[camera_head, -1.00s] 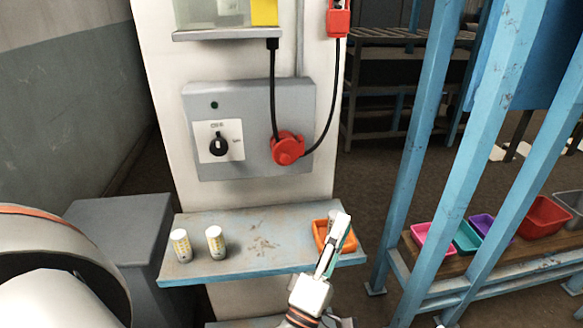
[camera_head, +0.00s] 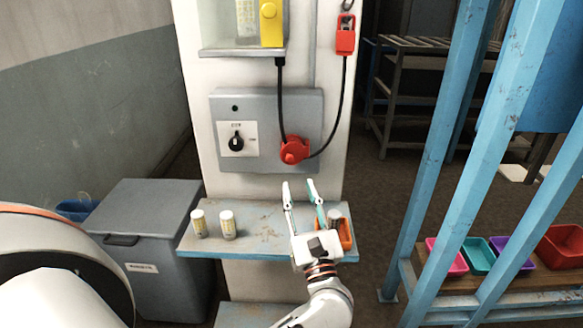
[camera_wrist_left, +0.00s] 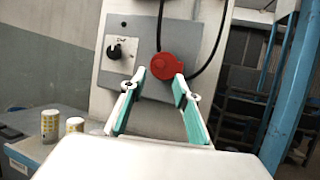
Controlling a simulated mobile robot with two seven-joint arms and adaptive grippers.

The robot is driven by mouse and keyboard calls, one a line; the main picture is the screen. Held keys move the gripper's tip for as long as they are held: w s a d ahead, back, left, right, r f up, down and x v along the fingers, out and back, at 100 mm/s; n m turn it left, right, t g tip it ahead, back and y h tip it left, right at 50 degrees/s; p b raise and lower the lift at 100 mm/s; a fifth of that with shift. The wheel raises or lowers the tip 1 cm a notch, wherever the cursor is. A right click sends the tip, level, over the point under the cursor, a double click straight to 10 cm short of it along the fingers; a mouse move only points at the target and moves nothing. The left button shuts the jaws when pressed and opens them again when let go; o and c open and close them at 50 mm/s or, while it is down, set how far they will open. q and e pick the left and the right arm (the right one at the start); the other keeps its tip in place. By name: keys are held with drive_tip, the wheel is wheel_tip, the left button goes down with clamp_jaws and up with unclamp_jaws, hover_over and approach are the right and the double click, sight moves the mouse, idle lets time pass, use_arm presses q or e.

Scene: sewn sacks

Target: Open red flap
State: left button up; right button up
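A red round cover (camera_head: 294,150), the only red flap-like part on the panel, sits at the lower right of the grey panel (camera_head: 262,105) on the white column. Black cables meet at it, and it looks closed. My left gripper (camera_head: 299,190) is open and empty, in front of and below the red cover in the head view. In the left wrist view the red cover (camera_wrist_left: 166,66) shows just beyond the gap between the fingertips (camera_wrist_left: 158,82), apart from them as far as I can tell. My right gripper is not in view.
A rotary switch (camera_head: 236,143) is left of the cover. A red padlock-like piece (camera_head: 346,38) hangs above right. Blue posts (camera_head: 440,150) stand at right.

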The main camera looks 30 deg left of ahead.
sight(290, 161)
use_arm(q)
drive_tip(key=shift+p+x, duration=1.15)
drive_tip(key=shift+x, duration=2.75)
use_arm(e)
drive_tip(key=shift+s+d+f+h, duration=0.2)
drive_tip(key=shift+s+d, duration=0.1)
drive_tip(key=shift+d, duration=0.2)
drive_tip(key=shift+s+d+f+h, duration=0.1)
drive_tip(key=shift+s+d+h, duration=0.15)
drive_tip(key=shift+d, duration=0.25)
use_arm(q)
drive_tip(key=shift+f, duration=0.1)
clamp_jaws()
